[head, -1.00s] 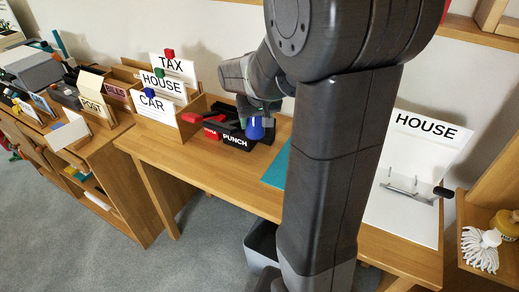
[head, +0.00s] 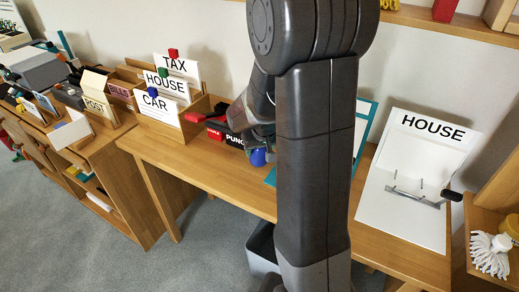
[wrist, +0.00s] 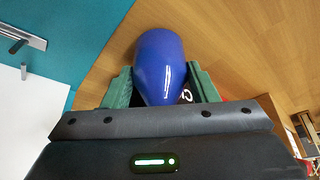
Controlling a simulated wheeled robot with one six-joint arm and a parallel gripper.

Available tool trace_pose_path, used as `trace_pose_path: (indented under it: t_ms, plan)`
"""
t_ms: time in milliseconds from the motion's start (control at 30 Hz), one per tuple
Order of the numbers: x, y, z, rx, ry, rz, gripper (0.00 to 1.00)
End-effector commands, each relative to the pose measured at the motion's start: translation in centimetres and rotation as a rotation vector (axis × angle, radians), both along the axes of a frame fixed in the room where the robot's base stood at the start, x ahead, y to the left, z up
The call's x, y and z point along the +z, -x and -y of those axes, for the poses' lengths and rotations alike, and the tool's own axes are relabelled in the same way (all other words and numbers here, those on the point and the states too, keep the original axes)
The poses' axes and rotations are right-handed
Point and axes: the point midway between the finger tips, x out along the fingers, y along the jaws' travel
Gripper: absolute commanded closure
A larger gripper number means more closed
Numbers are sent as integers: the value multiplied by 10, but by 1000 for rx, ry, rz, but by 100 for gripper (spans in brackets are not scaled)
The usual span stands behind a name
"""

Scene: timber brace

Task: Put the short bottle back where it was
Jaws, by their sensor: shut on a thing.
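My gripper (head: 262,141) is shut on a short blue bottle (head: 258,157) with a rounded end. It holds the bottle over the wooden desk, just right of the black punch box. In the wrist view the blue bottle (wrist: 160,60) sits between the green finger pads of my gripper (wrist: 162,88).
The punch box (head: 234,139) and red stapler box (head: 214,132) stand left of my gripper. A wooden sorter (head: 195,128) holds TAX, HOUSE and CAR cards. A teal folder (head: 362,125) and white HOUSE binder (head: 405,205) lie to the right. The front desk strip (head: 200,172) is clear.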

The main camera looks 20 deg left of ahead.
Motion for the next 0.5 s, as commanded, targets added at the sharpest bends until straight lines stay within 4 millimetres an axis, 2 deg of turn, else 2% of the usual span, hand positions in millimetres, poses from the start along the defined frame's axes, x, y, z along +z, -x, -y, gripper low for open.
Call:
trace_pose_path:
  t_ms: [100,133,233,500]
  plan:
    - [-4,0,0,0,-1,1,75]
    - [-4,0,0,0,0,0,45]
    - [-3,0,0,0,0,0,26]
    - [-3,0,0,0,1,-1,25]
